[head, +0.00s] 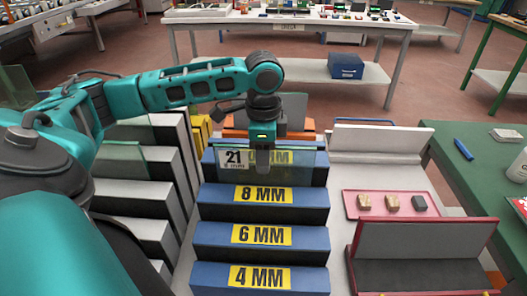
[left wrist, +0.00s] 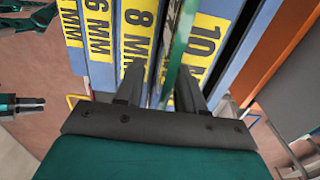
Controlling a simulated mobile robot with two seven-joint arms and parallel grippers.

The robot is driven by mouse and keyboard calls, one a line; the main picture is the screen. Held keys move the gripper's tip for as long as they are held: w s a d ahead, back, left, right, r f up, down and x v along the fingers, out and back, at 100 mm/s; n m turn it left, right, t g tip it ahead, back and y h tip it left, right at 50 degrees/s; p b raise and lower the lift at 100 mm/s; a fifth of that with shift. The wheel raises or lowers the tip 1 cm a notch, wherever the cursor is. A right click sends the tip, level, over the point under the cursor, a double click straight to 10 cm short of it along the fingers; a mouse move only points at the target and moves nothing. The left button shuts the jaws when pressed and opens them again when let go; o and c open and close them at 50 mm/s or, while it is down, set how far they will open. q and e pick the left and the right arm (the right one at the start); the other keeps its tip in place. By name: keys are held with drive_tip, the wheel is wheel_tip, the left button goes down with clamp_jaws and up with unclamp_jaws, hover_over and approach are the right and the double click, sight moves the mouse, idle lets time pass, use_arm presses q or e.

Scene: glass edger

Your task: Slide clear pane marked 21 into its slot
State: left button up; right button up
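The clear pane marked 21 (head: 305,167) stands upright in front of the 10 MM label of the blue stepped rack (head: 215,235). Its greenish edge shows between the 8 MM and 10 MM labels in the left wrist view (left wrist: 180,40). My left gripper (head: 262,165) is over the pane's upper middle, pointing down. In the left wrist view its fingers (left wrist: 160,82) stand on either side of the pane, with a visible gap on the left side. The pane's lower edge is low at the 8 MM step; how deep it sits is unclear.
A grey stepped rack with glass panes (head: 125,160) stands left, partly behind my arm. An orange-edged rack (head: 300,136) is behind. At right are a pink tray (head: 375,213) with small blocks, a red-framed stand (head: 425,240) and a green table (head: 445,165).

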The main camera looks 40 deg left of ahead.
use_arm(q)
drive_tip(key=shift+f, duration=0.1)
wheel_tip(320, 180, up, 13)
drive_tip(key=shift+s+d+r+p, duration=0.1)
drive_tip(key=shift+p, duration=0.5)
idle(0.6)
